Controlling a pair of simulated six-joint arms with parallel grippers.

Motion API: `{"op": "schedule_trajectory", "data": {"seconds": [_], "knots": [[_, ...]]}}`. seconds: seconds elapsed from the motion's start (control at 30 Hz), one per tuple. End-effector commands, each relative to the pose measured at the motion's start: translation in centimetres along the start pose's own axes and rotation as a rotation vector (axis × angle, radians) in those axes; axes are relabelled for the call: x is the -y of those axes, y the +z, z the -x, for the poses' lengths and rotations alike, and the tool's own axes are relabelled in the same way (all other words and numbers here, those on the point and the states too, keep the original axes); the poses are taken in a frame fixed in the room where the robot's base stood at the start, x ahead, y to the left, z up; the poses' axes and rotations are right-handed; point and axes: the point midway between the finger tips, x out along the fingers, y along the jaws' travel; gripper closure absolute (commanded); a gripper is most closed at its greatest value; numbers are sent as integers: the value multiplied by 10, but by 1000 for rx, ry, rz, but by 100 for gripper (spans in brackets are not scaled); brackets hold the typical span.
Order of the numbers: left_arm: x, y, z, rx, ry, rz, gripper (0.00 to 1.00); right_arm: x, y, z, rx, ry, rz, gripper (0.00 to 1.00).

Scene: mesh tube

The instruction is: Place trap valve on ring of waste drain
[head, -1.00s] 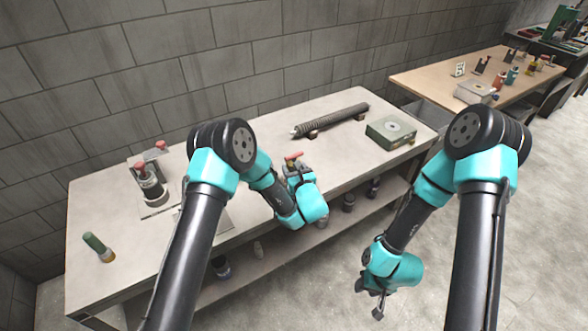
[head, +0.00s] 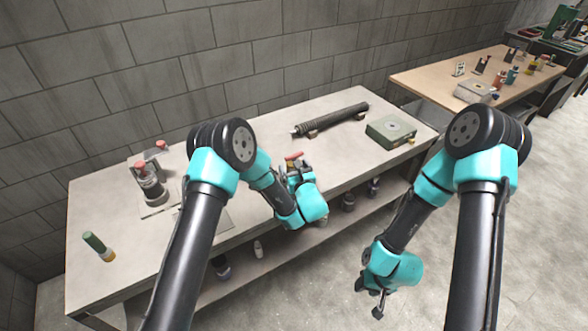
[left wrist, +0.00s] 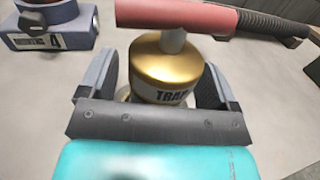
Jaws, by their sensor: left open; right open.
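The trap valve (left wrist: 168,72) is a gold cylinder with a "TRAP" label and a red lever handle. In the left wrist view it stands between the two fingers of my left gripper (left wrist: 157,85), which is open. In the head view only its red handle (head: 294,156) shows clearly above my left gripper (head: 297,170). My right gripper (head: 374,300) is open and empty, low in front of the table, over the floor. I cannot tell for sure which thing is the waste drain; no label for it can be read.
A ribbed dark hose (head: 335,119) lies on supports at the table's back. A green-sided box (head: 390,130) with a round disc on top is at the right. Red-knobbed fittings (head: 152,188) and a green-topped cylinder (head: 97,246) are at the left. A lower shelf holds several small items.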

Motion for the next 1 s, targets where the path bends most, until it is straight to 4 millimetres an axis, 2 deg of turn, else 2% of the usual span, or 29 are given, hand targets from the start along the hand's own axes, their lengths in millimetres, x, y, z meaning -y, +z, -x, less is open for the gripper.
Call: {"op": "schedule_trajectory", "data": {"seconds": [0.17,0.6,0.7,0.83,1.0], "knots": [[1,0,16,-1,-2,-1,16,0,0,0,0,0,0,57],[1,0,96,0,-4,-2,16,0,0,0,0,0,0,57],[1,0,108,-1,-2,-1,16,0,0,0,0,0,0,57],[0,0,118,0,-1,0,16,0,0,0,0,0,0,57],[0,0,120,0,0,0,16,0,0,0,0,0,0,57]]}}
